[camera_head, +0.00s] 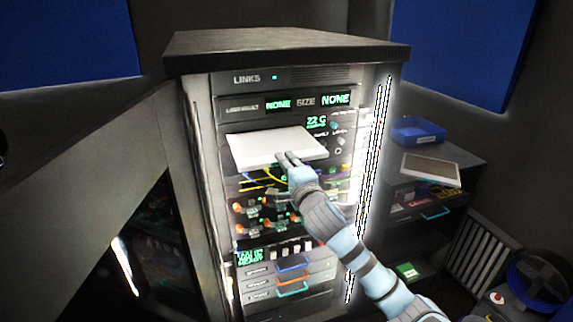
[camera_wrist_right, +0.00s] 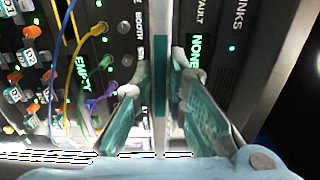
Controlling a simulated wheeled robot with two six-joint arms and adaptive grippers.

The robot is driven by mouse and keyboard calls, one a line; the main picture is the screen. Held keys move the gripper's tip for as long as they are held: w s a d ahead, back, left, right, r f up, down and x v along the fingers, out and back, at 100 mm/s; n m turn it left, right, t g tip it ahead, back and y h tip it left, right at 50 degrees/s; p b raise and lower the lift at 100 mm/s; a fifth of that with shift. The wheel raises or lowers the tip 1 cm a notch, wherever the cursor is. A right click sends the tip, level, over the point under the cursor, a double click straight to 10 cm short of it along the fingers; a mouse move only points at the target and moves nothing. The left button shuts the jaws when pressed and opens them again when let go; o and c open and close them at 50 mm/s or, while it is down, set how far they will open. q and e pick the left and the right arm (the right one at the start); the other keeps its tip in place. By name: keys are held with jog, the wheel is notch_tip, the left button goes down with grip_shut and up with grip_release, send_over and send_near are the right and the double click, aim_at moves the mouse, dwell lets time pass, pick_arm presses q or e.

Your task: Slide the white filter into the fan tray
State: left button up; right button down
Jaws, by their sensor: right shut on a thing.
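The white filter (camera_head: 272,146) is a flat white panel, lying about level at the front of the rack, below the NONE displays. My right gripper (camera_head: 287,160) is shut on its near edge. In the right wrist view the filter (camera_wrist_right: 161,40) shows edge-on as a thin strip between the two fingers of the right gripper (camera_wrist_right: 161,88). The filter's far edge meets the rack front in the head view, but I cannot tell how far it is inside. The fan tray's opening is hidden behind the filter. My left gripper is not in view.
The rack (camera_head: 287,40) has cables and orange connectors below the filter.

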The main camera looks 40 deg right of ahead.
jog(key=b, duration=0.1)
send_near(268, 135)
dwell(1.8)
jog(key=shift+f+b+x, duration=0.15)
jog(key=shift+b+x, duration=0.15)
jog(key=shift+x, duration=0.5)
jog(key=shift+f+b+x, duration=0.2)
jog(key=shift+b+x, duration=0.05)
jog(key=shift+x, duration=0.5)
jog(key=shift+b+x, duration=0.8)
jog(key=shift+x, duration=1.3)
jog(key=shift+w, duration=0.15)
jog(key=shift+w+d+b, duration=0.3)
jog(key=shift+w+b, duration=0.2)
jog(key=shift+w, duration=0.15)
jog(key=shift+w+d+b, duration=0.2)
jog(key=shift+w+b, duration=0.15)
jog(key=shift+w, duration=0.2)
jog(key=c, duration=1.5)
grip_release()
jog(key=shift+c, duration=0.2)
